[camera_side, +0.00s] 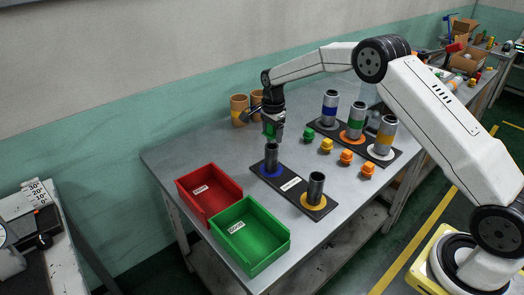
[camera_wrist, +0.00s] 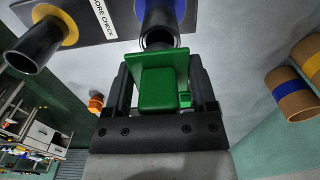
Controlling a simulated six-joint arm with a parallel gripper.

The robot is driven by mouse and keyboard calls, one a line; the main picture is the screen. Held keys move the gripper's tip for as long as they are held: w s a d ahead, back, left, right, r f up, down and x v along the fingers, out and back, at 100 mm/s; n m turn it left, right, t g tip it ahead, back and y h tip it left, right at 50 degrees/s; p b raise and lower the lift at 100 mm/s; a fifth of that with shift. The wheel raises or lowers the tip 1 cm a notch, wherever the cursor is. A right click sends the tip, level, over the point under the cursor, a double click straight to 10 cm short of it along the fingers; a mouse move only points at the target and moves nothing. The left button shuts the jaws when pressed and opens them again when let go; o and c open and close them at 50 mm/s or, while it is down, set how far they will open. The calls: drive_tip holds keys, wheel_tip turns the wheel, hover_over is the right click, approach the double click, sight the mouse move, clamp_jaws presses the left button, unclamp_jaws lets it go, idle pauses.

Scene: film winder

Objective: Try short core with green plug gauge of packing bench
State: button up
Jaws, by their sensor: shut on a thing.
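My gripper (camera_side: 272,128) is shut on a green plug gauge (camera_wrist: 160,85), a block with a square flange. The gauge (camera_side: 269,130) is just above a dark core (camera_side: 271,157) standing on the blue ring of the "core check" board (camera_side: 291,184). In the wrist view the open mouth of that core (camera_wrist: 160,22) lies just beyond the flange. The flange hides the gauge's far end, so I cannot tell whether it touches the core. A second dark core (camera_side: 316,187) stands on the yellow ring; it also shows in the wrist view (camera_wrist: 35,45).
Red bin (camera_side: 210,196) and green bin (camera_side: 250,240) stand at the front left. Brown cores (camera_side: 238,110) stand behind my gripper.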

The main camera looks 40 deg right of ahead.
drive_tip(key=shift+r, duration=0.55)
